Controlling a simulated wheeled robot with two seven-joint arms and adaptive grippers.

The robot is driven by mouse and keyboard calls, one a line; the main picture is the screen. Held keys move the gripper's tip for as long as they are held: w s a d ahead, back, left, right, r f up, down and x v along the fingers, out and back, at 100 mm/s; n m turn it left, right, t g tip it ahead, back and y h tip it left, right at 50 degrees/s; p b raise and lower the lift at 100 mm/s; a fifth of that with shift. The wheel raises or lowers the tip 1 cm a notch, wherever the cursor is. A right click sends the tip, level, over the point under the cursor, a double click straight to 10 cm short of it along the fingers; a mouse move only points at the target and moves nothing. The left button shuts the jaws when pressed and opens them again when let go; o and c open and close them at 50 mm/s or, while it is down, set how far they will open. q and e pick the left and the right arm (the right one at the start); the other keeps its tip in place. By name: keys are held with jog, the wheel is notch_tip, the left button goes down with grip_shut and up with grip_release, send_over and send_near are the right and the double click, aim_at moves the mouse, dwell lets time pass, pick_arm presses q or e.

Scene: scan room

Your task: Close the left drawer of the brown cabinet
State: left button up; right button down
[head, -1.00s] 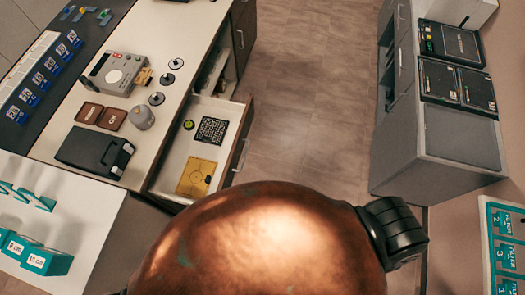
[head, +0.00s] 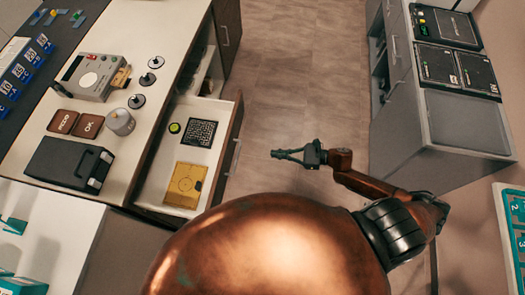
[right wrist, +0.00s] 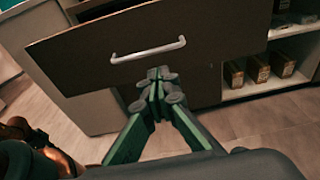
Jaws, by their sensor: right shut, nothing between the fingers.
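The brown cabinet (head: 228,38) stands at the left of the head view under a white top. Its drawer (head: 237,125) is pulled out, with the inside visible. The drawer holds a yellow case (head: 186,184), a black-and-white patterned square (head: 201,133) and a small green round thing (head: 174,128). My right gripper (head: 278,154) is shut and empty, to the right of the drawer front and apart from it in the head view. In the right wrist view, the fingertips (right wrist: 160,74) are just below the pale handle (right wrist: 148,52) in the picture; contact cannot be told. My left gripper is out of view.
A grey cabinet (head: 462,175) with black devices stands at the right. Clear wooden floor (head: 305,65) lies between the cabinets. A grey device (head: 90,78) and a black case (head: 65,165) stand on the white top. Small boxes (right wrist: 257,68) sit on an open shelf.

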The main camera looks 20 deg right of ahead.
jog(key=x, duration=1.3)
jog(key=shift+w, duration=0.15)
jog(key=shift+w, duration=0.1)
